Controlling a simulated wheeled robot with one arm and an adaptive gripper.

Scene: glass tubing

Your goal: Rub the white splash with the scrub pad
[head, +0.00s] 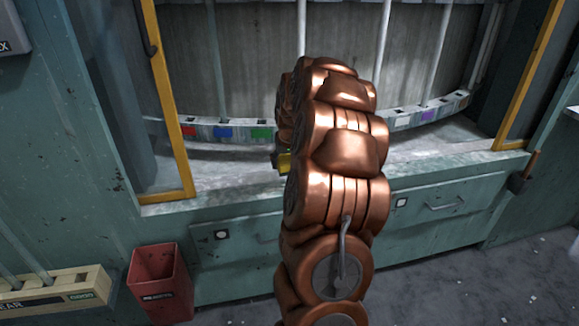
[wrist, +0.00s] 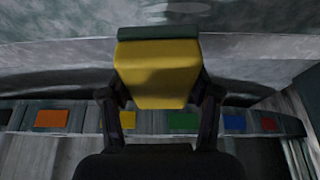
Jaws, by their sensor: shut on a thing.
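The scrub pad (wrist: 157,75) is a yellow block with a dark green face along its top edge in the wrist view. My gripper (wrist: 161,92) is shut on it, one dark finger on each side. The green face is at or close to a grey, streaked surface; I cannot tell whether they touch. In the head view a small yellow piece (head: 283,162), seemingly the pad, shows at the left edge of my copper arm, which hides the gripper. I cannot pick out the white splash for certain; pale patches are on the ledge and it may be hidden behind my arm.
A curved strip with coloured tiles (head: 222,132) runs along the back of the alcove, with vertical glass tubes (head: 214,60) above. Yellow posts (head: 172,110) flank the opening. Drawers (head: 440,207) are below the ledge. A red bin (head: 158,283) stands at lower left.

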